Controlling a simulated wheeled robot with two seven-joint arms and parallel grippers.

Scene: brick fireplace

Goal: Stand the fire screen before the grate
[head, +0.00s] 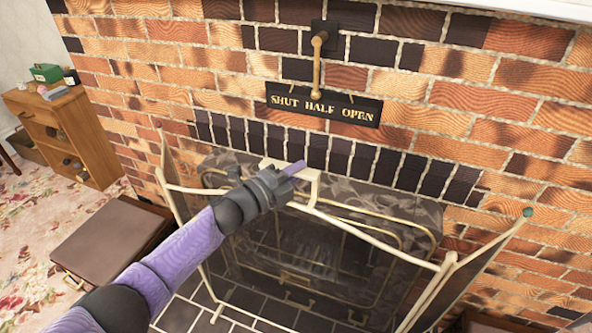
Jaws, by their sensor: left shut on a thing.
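The fire screen (433,292) has a cream-gold frame, a dark see-through middle panel and two side wings angled outward. It stands across the fireplace opening. My left gripper (294,172) is shut on the handle (312,188) at the middle of its top rail. The grate lies behind the dark panel and shows only dimly through it, so its exact outline and the gap to the screen are hard to tell. Whether the screen's feet touch the hearth is not clear. My right gripper is out of view.
A black sign (324,104) reading "SHUT HALF OPEN" hangs on the brick wall under a brass lever (317,68). A brown box (112,240) sits left of the tiled hearth (185,313). A wooden cabinet (85,135) with small items stands farther left on floral carpet (25,215).

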